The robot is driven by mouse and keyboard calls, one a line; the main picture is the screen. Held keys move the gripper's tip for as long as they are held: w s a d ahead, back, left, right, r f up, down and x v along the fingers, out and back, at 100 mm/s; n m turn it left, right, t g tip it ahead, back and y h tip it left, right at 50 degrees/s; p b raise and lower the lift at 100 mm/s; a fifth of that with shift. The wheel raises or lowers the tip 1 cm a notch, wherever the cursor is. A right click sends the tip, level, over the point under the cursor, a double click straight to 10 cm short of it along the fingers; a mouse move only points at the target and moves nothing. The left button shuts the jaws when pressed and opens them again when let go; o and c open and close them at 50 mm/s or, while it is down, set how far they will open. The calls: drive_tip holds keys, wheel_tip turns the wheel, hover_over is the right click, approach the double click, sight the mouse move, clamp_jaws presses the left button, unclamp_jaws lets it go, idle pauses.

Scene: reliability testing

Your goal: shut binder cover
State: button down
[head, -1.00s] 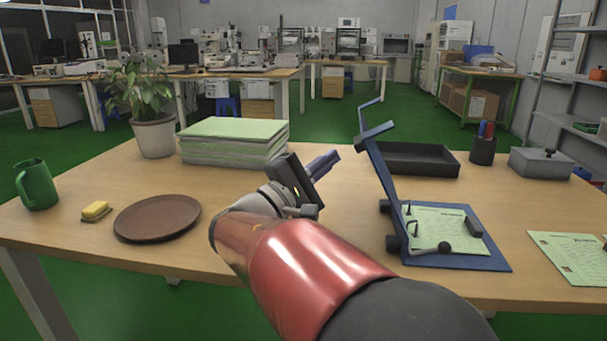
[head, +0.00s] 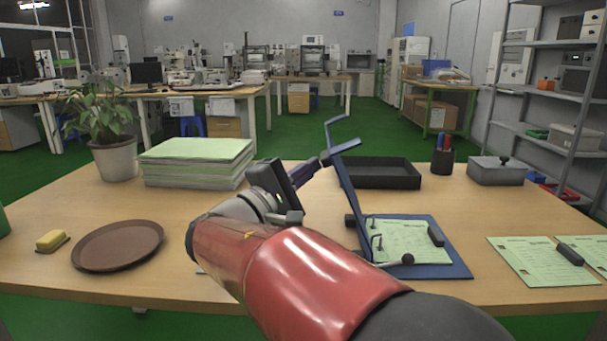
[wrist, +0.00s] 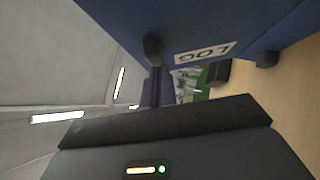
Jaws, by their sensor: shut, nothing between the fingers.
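A blue binder (head: 440,262) lies open on the table at the right of my arm, with green sheets (head: 403,240) on its rings. Its cover (head: 347,190) stands up steeply along the binder's left side, seen nearly edge-on. My gripper (head: 322,160) is shut and empty at the left, outer side of the cover, near its upper part. In the wrist view the cover (wrist: 205,22) fills the top, with a "LOG" label, and the shut fingers (wrist: 157,88) are close to it. I cannot tell whether they touch.
A black tray (head: 375,182), a pen cup (head: 442,158) and a grey box (head: 497,170) stand behind the binder. Loose green sheets (head: 525,265) lie right of it. A paper stack (head: 195,172), potted plant (head: 115,160) and brown plate (head: 118,247) are at left.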

drive_tip(key=d+r+m+g, duration=0.1)
drive_tip(key=d, duration=0.1)
drive_tip(key=d+r+m+g+y, duration=0.1)
drive_tip(key=d, duration=0.1)
drive_tip(key=d+r+m+g+y, duration=0.1)
drive_tip(key=d+m, duration=0.1)
drive_tip(key=shift+s+d+r, duration=0.15)
drive_tip(key=shift+d+r, duration=0.2)
drive_tip(key=shift+r, duration=0.05)
drive_tip(key=d+f+m+g+y+b, duration=0.1)
drive_tip(key=d+m+y, duration=0.25)
drive_tip(key=d, duration=0.35)
drive_tip(key=d+f+m+g+y, duration=0.2)
drive_tip(key=d+m+y, duration=0.15)
drive_tip(key=d, duration=0.45)
drive_tip(key=shift+s+d+f+m+y+b, duration=0.1)
drive_tip(key=shift+d+f+m+y+b, duration=0.15)
drive_tip(key=shift+d+f+y, duration=0.8)
drive_tip(key=shift+s+d+f+m+y+b, duration=0.25)
drive_tip(key=shift+d+f+y, duration=0.35)
drive_tip(key=shift+f, duration=0.85)
drive_tip(key=shift+d+f+m+y+b, duration=0.1)
drive_tip(key=shift+d+f+y+b, duration=0.25)
drive_tip(key=shift+d+f+y, duration=0.7)
drive_tip(key=shift+a+f+h, duration=0.15)
drive_tip(key=shift+f+h, duration=0.15)
drive_tip(key=shift+f, duration=0.05)
